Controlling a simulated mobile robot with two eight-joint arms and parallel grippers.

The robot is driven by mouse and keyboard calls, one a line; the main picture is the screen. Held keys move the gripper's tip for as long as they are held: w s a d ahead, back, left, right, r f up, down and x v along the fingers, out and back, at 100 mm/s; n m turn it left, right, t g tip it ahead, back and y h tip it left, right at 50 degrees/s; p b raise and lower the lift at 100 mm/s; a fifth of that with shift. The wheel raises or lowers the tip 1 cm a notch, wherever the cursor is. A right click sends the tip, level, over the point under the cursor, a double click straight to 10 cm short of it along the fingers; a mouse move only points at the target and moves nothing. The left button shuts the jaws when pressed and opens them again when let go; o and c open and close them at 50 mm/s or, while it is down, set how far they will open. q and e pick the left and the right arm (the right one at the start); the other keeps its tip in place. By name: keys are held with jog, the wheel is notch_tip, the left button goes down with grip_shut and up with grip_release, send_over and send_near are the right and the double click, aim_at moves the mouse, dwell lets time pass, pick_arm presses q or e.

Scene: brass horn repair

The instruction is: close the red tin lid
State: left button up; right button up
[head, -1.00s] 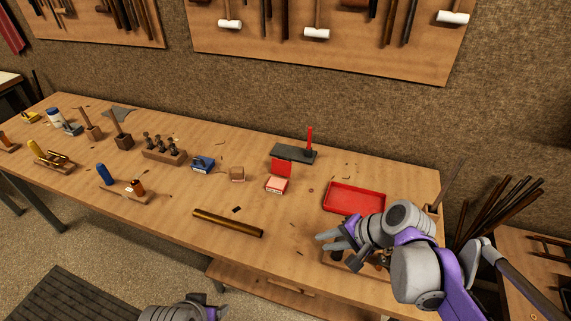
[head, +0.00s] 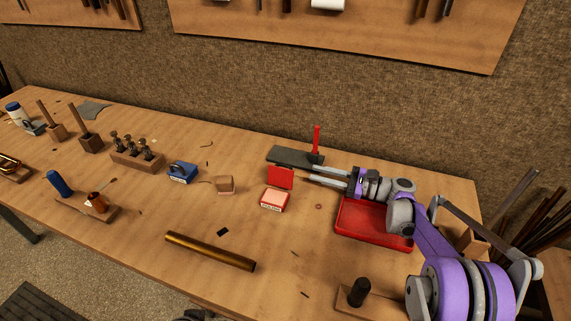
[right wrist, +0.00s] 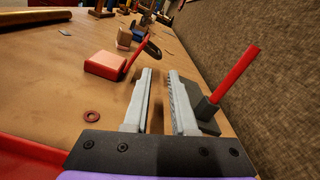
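The red tin (head: 273,200) stands open on the bench, with a pale pink block or filling in its base. Its red lid (head: 280,178) stands up at the back edge. In the right wrist view the tin (right wrist: 104,65) is ahead and left, with the lid (right wrist: 137,56) seen nearly edge-on. My right gripper (head: 312,174) is just right of the lid, fingers pointing at it, apart from it. In the right wrist view its fingers (right wrist: 161,74) are parted with nothing between them. Only a sliver of my left arm shows at the bottom edge of the head view.
A dark plate tool with an upright red handle (head: 316,140) stands close behind my right gripper. A red tray (head: 372,236) lies under my right arm. A wooden block (head: 226,185) and a blue tin (head: 183,171) are left of the red tin. A brass tube (head: 210,251) lies in front.

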aim_at(285, 166)
jog(key=x, duration=1.1)
jog(key=shift+s, duration=0.1)
jog(key=shift+d, duration=0.1)
grip_shut()
dwell(1.0)
